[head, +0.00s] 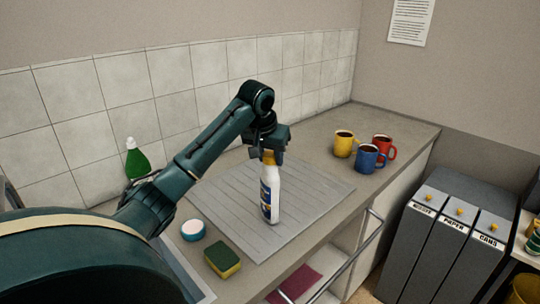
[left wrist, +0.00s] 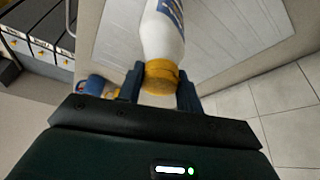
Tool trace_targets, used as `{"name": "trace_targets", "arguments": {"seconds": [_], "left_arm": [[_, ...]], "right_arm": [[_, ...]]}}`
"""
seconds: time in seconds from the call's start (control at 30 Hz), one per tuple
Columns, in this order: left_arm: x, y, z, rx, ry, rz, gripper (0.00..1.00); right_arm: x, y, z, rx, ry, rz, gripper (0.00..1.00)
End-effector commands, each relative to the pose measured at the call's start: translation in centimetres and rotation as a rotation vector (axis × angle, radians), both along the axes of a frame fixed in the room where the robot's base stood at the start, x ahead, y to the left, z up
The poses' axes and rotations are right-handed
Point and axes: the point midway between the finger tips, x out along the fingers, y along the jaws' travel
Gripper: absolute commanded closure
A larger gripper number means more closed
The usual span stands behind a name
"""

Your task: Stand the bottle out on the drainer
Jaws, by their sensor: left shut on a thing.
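The white bottle (head: 269,195) with a blue label and yellow cap stands upright over the grey grooved drainer (head: 220,200). Its base looks to be at the drainer surface, near the front edge, but I cannot tell whether it touches. My left gripper (head: 268,150) is above it, shut on the yellow cap. In the left wrist view the fingers (left wrist: 160,88) are on both sides of the cap, and the white bottle body (left wrist: 162,35) points away over the drainer (left wrist: 225,30). My right gripper is not in view.
Yellow (head: 343,145), blue (head: 370,159) and red (head: 384,146) mugs stand right of the drainer. A sponge (head: 222,260) and a round white-topped tub (head: 192,230) lie at front left. A green bottle (head: 136,160) stands by the tiles. Grey bins (head: 440,240) are at right.

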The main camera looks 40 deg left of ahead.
Motion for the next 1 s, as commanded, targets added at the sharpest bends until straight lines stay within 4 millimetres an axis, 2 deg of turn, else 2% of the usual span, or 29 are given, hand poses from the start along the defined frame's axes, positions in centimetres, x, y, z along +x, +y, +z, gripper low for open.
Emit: {"name": "trace_targets", "arguments": {"seconds": [0.1, 0.13, 0.37, 0.6, 0.73, 0.87, 1.0], "left_arm": [[0.0, 0.0, 0.0, 0.000, -0.004, 0.001, 1.00], [0.0, 0.0, -0.2, 0.000, 0.000, 0.000, 0.63], [0.0, 0.0, -0.2, 0.000, 0.000, -0.001, 0.44], [0.0, 0.0, -0.2, 0.000, 0.000, -0.001, 0.43], [-0.1, -0.1, 0.6, 0.000, -0.003, 0.000, 0.43], [-0.9, -0.3, 2.5, 0.002, -0.005, -0.002, 0.43], [-2.0, -0.7, 5.4, 0.002, -0.007, -0.001, 0.43]], "right_arm": [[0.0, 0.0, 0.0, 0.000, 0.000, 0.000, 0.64], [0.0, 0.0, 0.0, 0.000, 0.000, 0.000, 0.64], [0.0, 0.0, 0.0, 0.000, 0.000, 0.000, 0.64], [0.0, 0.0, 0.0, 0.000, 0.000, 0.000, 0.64], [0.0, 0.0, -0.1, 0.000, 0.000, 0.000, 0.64], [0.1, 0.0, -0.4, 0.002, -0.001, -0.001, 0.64], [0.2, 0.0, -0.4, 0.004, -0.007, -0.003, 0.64]]}}
